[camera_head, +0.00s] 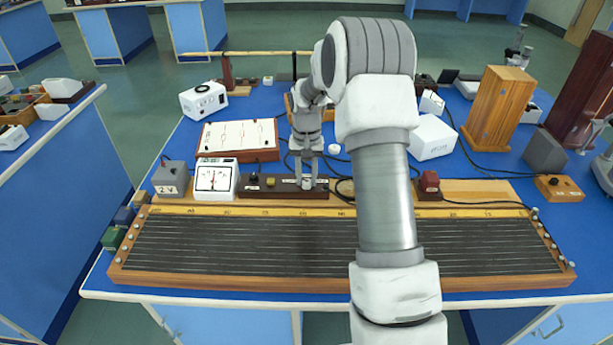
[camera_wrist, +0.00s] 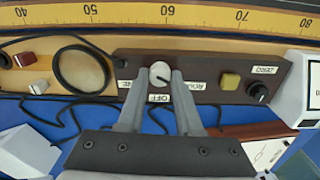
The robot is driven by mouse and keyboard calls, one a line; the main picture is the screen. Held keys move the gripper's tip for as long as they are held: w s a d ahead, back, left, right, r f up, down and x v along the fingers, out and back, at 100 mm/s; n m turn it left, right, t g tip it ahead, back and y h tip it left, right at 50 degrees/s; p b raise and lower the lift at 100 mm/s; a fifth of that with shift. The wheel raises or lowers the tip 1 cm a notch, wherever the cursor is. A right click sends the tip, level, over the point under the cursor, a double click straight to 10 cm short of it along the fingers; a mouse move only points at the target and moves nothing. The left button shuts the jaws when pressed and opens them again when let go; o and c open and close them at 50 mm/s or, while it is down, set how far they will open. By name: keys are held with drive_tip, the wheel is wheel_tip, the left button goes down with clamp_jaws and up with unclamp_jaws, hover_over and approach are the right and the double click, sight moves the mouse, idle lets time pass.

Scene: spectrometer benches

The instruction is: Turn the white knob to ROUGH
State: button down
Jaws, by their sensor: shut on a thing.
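The white knob (camera_wrist: 160,73) sits on a dark wooden control box (camera_wrist: 210,67). My gripper (camera_wrist: 160,78) is shut on the knob, one finger on each side, in the wrist view. A small dark mark shows on the knob's lower right side, between the OFF label (camera_wrist: 159,98) and the ROUGH label (camera_wrist: 198,86). Fingers partly cover the ROUGH label and the FINE label (camera_wrist: 124,84). In the head view my gripper (camera_head: 307,178) points down at the box (camera_head: 275,192), and the knob is mostly hidden.
A yellow button (camera_wrist: 230,81) and a black knob (camera_wrist: 258,92) by a ZERO label share the box. Black cables run beside it. A long wire board with a scale (camera_head: 240,240) lies in front. A white meter (camera_head: 215,178) stands left.

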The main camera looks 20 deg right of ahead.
sight(306, 181)
drive_tip(key=c, duration=0.6)
unclamp_jaws()
drive_tip(key=shift+r, duration=0.15)
wheel_tip(306, 181, up, 17)
drive_tip(key=shift+r+p, duration=0.15)
drive_tip(key=shift+p, duration=0.7)
